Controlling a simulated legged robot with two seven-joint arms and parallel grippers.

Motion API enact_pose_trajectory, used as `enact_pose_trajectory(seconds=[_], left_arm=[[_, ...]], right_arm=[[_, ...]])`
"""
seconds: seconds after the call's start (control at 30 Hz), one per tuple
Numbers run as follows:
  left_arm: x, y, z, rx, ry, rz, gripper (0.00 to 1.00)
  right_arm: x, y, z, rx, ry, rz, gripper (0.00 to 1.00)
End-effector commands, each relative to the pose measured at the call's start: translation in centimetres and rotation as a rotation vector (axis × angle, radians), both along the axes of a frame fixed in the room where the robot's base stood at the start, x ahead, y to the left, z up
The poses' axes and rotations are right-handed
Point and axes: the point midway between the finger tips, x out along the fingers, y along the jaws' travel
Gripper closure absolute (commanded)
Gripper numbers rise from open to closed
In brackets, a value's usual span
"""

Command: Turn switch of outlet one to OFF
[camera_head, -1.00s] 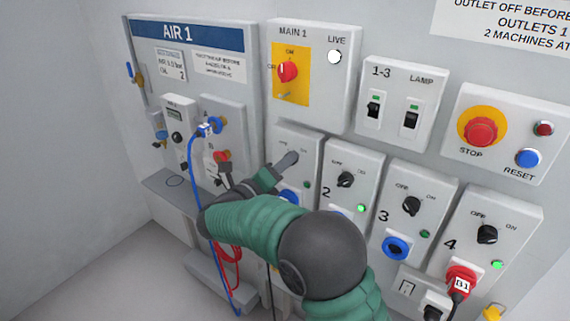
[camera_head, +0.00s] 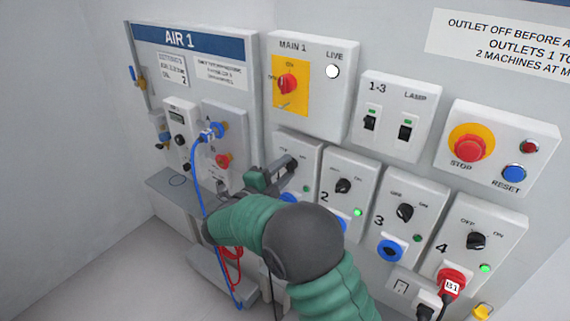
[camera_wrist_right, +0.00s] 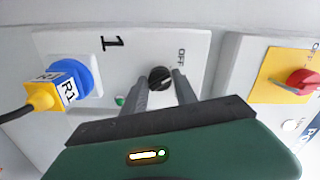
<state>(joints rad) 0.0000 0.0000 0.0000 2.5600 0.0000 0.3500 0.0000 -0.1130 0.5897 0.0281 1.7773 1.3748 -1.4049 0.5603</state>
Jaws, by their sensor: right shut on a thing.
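The outlet one box (camera_wrist_right: 190,48) is a pale panel marked 1, with an OFF label. Its black rotary switch (camera_wrist_right: 161,79) is between the fingertips of my right gripper (camera_wrist_right: 162,88), which is shut on it. I cannot tell which way the switch points. A small green lamp (camera_wrist_right: 120,100) sits beside the switch. In the head view my right gripper (camera_head: 281,172) is at the outlet one box (camera_head: 305,153) and hides its switch. My left gripper is not in view.
A yellow plug (camera_wrist_right: 46,93) marked R1 sits in outlet one's blue socket (camera_wrist_right: 82,76). The MAIN 1 box (camera_head: 318,100) is above, and outlet two (camera_head: 357,168) is close on the right. A blue hose (camera_head: 196,175) hangs from the air panel on the left.

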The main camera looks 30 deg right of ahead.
Motion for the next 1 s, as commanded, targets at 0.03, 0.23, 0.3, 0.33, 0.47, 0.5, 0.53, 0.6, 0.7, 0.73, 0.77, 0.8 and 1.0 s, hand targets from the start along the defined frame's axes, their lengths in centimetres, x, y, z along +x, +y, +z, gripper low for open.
enact_pose_trajectory(seconds=[0.03,0.23,0.3,0.33,0.47,0.5,0.53,0.6,0.7,0.73,0.77,0.8,1.0], left_arm=[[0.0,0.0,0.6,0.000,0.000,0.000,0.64],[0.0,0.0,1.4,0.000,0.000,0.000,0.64],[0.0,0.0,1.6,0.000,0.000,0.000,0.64],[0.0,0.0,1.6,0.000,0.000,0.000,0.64],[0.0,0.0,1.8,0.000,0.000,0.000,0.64],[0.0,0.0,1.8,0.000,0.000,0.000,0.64],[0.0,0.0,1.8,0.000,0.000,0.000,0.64],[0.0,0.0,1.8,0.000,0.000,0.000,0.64],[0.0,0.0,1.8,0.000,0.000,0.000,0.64],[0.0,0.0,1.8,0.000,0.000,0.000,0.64],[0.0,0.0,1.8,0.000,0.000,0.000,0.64],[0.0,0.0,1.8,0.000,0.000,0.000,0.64],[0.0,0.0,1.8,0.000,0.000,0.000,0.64]], right_arm=[[0.1,0.2,-0.1,-0.006,0.035,0.005,1.00],[0.0,0.2,-0.2,-0.048,0.135,0.005,1.00],[0.0,0.2,-0.3,-0.057,0.158,0.005,1.00],[0.0,0.2,-0.3,-0.061,0.167,0.005,1.00],[0.0,0.2,-0.4,-0.072,0.193,0.005,1.00],[0.0,0.2,-0.5,-0.074,0.199,0.005,1.00],[0.0,0.2,-0.5,-0.075,0.202,0.005,1.00],[0.0,0.2,-0.5,-0.077,0.205,0.005,1.00],[0.0,0.2,-0.5,-0.077,0.207,0.005,1.00],[0.0,0.2,-0.6,-0.077,0.208,0.005,1.00],[0.0,0.2,-0.6,-0.077,0.207,0.005,1.00],[0.0,0.2,-0.6,-0.076,0.208,0.006,1.00],[0.0,0.2,-0.6,-0.075,0.208,0.006,0.59]])
